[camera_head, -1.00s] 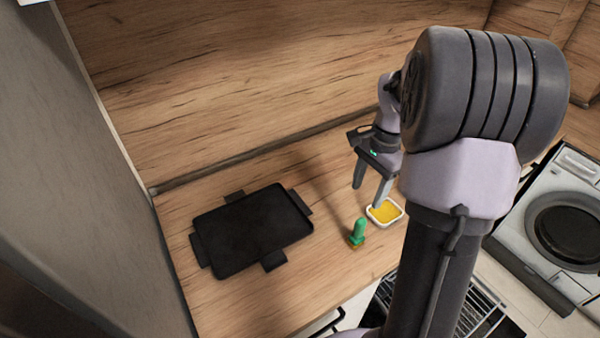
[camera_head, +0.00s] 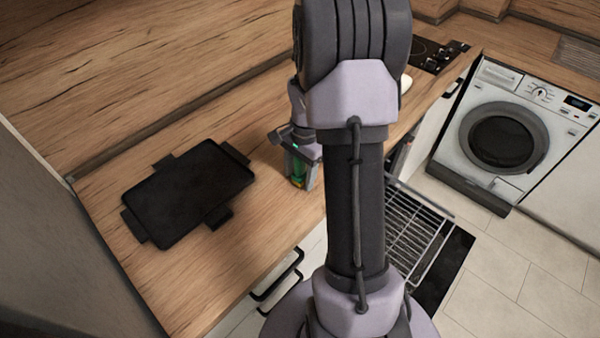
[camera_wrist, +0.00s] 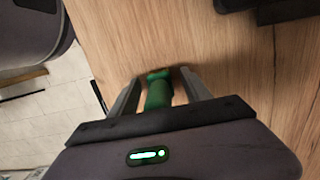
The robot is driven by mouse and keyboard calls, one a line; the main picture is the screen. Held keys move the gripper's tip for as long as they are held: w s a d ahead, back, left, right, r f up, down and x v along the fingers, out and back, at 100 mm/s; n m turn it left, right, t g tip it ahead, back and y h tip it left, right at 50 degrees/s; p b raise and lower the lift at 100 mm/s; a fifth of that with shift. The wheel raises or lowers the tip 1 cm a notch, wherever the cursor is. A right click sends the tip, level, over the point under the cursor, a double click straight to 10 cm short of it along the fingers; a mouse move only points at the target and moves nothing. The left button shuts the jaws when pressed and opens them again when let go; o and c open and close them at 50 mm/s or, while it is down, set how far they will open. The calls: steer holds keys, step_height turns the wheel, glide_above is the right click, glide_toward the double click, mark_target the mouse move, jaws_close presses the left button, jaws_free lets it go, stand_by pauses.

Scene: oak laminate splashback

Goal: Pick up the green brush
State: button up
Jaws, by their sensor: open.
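The green brush (camera_wrist: 158,92) stands on the wooden counter near its front edge. In the wrist view it lies between the two fingers of my gripper (camera_wrist: 156,88), which are open on either side of it, with a small gap visible on at least one side. In the head view my gripper (camera_head: 300,182) is low over the counter and the green brush (camera_head: 297,170) shows partly between its fingers. Its lower part is mostly hidden by the gripper.
A black tray (camera_head: 188,192) with side handles lies on the counter to the left. A pulled-out wire rack (camera_head: 415,235) is below the counter on the right. A washing machine (camera_head: 505,135) stands further right. Bare counter lies between the tray and my gripper.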

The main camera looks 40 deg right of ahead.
steer(key=shift+r, duration=0.1)
jaws_close()
steer(key=shift+r, duration=0.15)
